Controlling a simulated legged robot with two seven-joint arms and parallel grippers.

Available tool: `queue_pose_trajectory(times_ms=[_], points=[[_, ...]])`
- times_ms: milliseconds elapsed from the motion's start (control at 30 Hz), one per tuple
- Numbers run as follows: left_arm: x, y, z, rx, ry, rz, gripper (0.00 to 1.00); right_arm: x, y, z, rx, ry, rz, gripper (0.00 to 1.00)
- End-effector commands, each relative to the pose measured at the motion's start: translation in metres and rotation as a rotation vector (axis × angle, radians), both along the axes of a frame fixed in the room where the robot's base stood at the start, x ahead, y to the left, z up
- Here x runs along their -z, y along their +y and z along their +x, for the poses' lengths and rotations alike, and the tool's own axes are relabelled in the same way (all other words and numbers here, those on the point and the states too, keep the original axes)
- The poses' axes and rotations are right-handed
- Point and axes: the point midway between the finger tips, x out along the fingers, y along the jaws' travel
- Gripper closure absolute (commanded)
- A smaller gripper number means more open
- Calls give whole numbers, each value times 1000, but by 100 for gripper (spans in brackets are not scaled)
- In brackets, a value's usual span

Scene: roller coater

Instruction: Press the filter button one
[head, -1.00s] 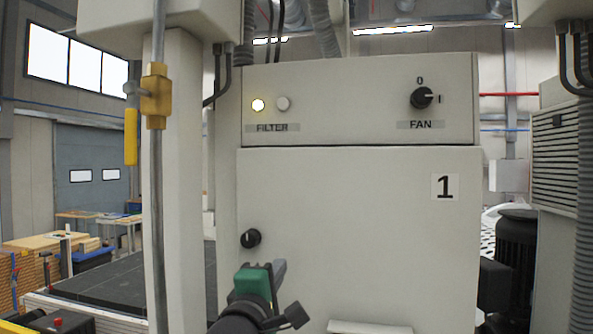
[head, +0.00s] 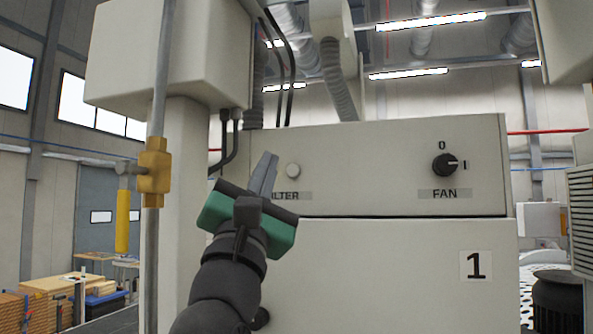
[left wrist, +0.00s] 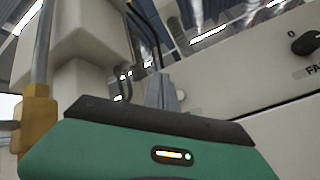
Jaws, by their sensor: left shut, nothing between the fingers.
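The control panel (head: 380,165) of the cabinet fills the middle of the head view. A small round white filter button (head: 293,170) sits above the FILTER label (head: 290,196), whose left end is covered. My left gripper (head: 266,166), green and black with grey fingers, is shut and empty. Its fingers point up just left of the white button and cover the spot of the lit yellow filter light. I cannot tell whether the fingertips touch the panel. The left wrist view shows the fingers (left wrist: 162,93) against the panel, with a pale round button (left wrist: 181,97) at their right. My right gripper is out of view.
A black FAN knob (head: 444,165) is on the panel's right, above a door marked 1 (head: 475,265). A grey vertical pipe with a yellow valve (head: 154,172) stands left of my arm. Black cables (head: 231,140) hang left of the panel.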

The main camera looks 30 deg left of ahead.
Motion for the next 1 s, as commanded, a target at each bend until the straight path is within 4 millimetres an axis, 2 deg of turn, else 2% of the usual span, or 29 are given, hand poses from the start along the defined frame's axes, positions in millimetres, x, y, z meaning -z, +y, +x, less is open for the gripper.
queue_pose_trajectory(times_ms=[267, 633, 800, 1000], points=[[-2, 2, 11, -2, 4, 0, 100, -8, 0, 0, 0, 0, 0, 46], [-4, 15, 63, -2, 6, 1, 100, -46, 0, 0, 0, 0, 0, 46], [0, 19, 80, -1, 4, 1, 100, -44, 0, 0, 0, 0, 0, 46], [1, 21, 87, -1, 3, 1, 100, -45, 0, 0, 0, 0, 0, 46]])
